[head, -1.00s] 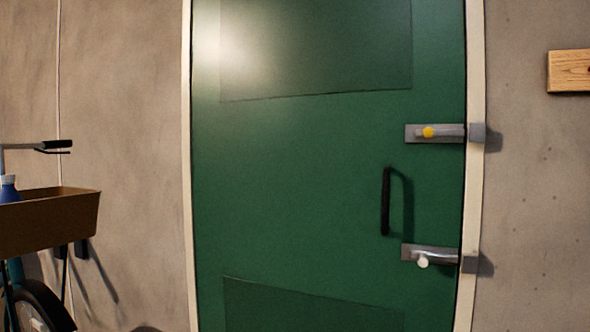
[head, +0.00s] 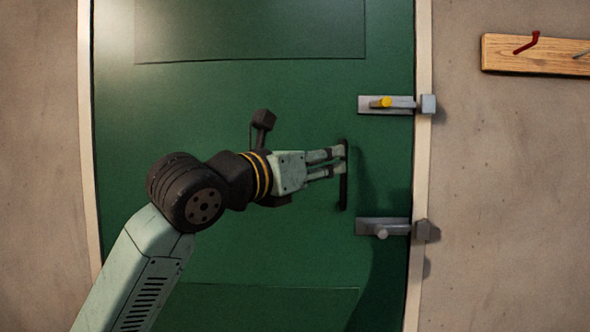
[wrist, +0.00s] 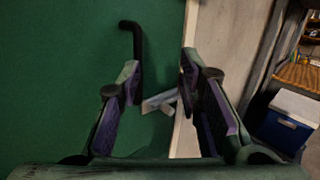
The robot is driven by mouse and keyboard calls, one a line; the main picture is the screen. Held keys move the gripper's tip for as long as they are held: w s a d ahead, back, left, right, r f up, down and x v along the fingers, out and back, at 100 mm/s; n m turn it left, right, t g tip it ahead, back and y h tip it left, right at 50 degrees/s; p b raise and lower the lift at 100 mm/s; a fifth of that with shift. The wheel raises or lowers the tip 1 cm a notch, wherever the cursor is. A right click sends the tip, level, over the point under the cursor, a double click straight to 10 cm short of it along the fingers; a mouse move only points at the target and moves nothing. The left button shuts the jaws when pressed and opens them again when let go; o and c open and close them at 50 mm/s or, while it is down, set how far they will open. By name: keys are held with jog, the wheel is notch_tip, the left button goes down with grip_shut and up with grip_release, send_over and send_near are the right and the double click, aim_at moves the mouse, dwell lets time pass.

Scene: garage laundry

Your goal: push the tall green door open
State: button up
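The tall green door (head: 230,250) fills the middle of the head view and looks closed in its cream frame. A black bar handle (head: 343,192) stands on its right half. An upper bolt with a yellow knob (head: 387,102) and a lower bolt with a pale knob (head: 382,233) sit at the right edge; both appear to reach the blocks on the frame. My gripper (head: 343,158) points right, its tips at the handle's upper part in the picture; contact is unclear. In the wrist view the fingers (wrist: 160,75) are apart, with the handle (wrist: 136,40) beyond the left tip and a grey bolt (wrist: 160,102) showing between them.
A wooden board with a red hook (head: 500,53) is on the concrete wall right of the door. The wrist view shows a blue and white cooler (wrist: 285,122) and a shelf (wrist: 300,77) at the far right. Bare wall lies left of the frame.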

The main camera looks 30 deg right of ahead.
jog(key=shift+n+t+y, duration=0.3)
jog(key=shift+t+y, duration=0.4)
jog(key=shift+y, duration=0.1)
jog(key=p+x, duration=0.1)
jog(key=x, duration=0.3)
jog(key=w+f+p+x, duration=0.1)
jog(key=x, duration=0.3)
jog(key=w+a+p+x, duration=0.1)
jog(key=x, duration=0.4)
jog(key=shift+f, duration=0.2)
jog(key=shift+c, duration=0.4)
grip_shut()
